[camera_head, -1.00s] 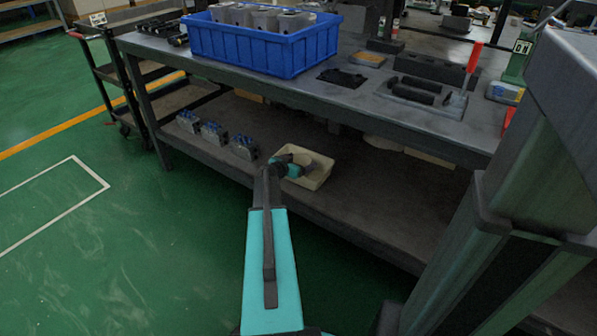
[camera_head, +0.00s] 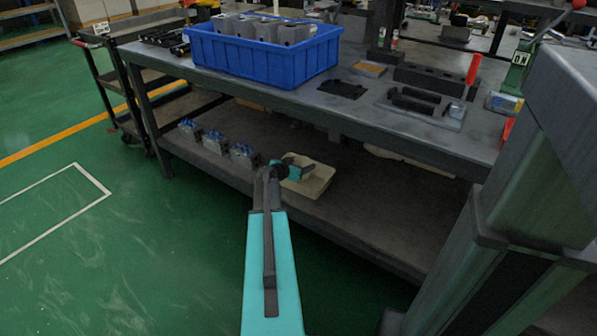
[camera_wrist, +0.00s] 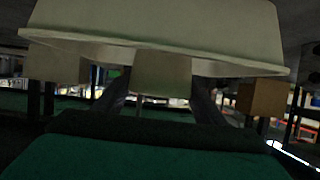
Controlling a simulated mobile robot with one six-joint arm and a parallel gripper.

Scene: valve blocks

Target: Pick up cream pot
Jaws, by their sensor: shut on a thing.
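The cream pot (camera_head: 318,184) is a shallow, open, pale container at the lower shelf (camera_head: 370,212), to the right of the end of my arm. In the wrist view the cream pot (camera_wrist: 150,28) fills the top of the picture, with its wide rim and a tab below. My gripper (camera_wrist: 161,82) has its dark fingers on either side of that tab and is shut on it. In the head view my gripper (camera_head: 303,171) overlaps the pot's near left side, and its fingertips are hard to make out. I cannot tell whether the pot touches the shelf.
Several grey blocks with blue tops (camera_head: 242,155) stand in a row on the shelf, left of the pot. The workbench top (camera_head: 345,105) hangs over the shelf and carries a blue crate (camera_head: 262,62). The shelf right of the pot is largely clear.

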